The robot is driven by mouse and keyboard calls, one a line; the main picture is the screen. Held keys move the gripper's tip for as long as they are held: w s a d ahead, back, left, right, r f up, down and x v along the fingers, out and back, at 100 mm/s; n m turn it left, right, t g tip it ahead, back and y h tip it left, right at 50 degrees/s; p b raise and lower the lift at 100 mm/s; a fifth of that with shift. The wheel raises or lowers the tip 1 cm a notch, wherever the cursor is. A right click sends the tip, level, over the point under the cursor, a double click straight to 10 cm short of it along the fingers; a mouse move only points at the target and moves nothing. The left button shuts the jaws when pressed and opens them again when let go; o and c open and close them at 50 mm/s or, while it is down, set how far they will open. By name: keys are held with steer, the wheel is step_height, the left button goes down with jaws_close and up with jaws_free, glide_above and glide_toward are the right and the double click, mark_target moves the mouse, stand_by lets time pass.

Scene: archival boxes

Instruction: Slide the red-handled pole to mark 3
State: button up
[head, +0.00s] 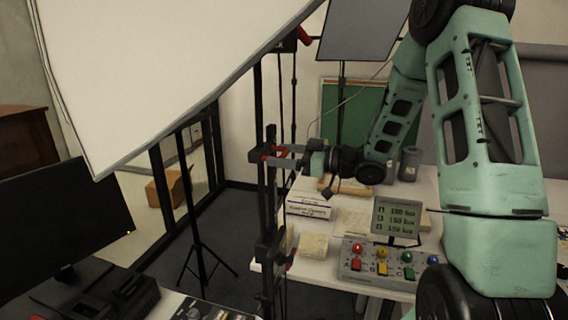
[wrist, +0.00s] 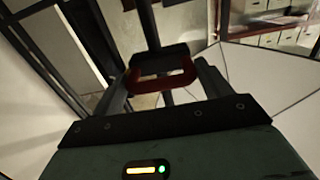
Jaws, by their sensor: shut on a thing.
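My gripper (head: 284,152) is shut on a red handle (head: 270,152) on a black clamp, about halfway up a black upright pole (head: 271,200). In the wrist view, the red handle (wrist: 163,82) lies between the two fingers, with the black pole (wrist: 148,25) rising behind it. Other red handles show in the head view: one high up (head: 304,36) near the white panel's corner, and one lower down (head: 291,260). I cannot make out mark 3 or any numbered marks in either view.
A large tilted white panel (head: 150,70) fills the upper left. A white table (head: 405,190) at the right bears boxes, a control box (head: 375,268) with coloured buttons and a small screen (head: 396,217). A monitor (head: 60,220) stands lower left. A thin black tripod (head: 195,235) stands on dark floor.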

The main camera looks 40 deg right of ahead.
steer(key=shift+w+r, duration=0.1)
steer(key=shift+r, duration=0.8)
steer(key=o, duration=1.3)
steer(key=shift+r, duration=0.1)
steer(key=shift+s+d+f, duration=0.15)
steer(key=shift+s+f, duration=0.05)
steer(key=shift+s, duration=0.05)
steer(key=b+v, duration=0.4)
steer(key=v, duration=1.3)
steer(key=shift+b, duration=0.35)
